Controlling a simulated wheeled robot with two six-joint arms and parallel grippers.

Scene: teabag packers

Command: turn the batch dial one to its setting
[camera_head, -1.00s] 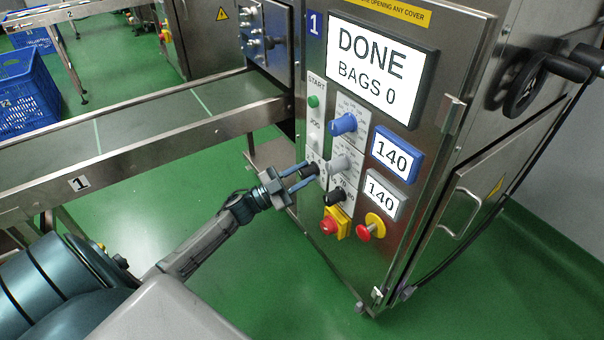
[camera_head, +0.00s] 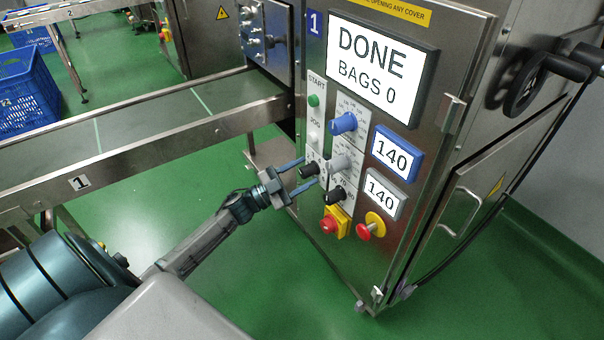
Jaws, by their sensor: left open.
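Machine 1's control panel (camera_head: 372,215) carries several knobs: a blue knob (camera_head: 343,123), a grey knob (camera_head: 340,162) below it, a lower black knob (camera_head: 336,194), and a black knob (camera_head: 309,170) on the left strip. I cannot read which one is labelled batch. A blue-framed display (camera_head: 392,152) and a grey-framed display (camera_head: 380,192) both read 140. My left gripper (camera_head: 311,171) is open, with its fingers apart on either side of the left black knob; contact cannot be made out. My right gripper is not in view.
A large screen (camera_head: 375,72) reads DONE, BAGS 0. A green START button (camera_head: 314,100), a red knob on yellow (camera_head: 331,225) and a red button (camera_head: 369,230) sit near the knobs. A conveyor (camera_head: 150,133) runs left of the panel. Green floor lies below.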

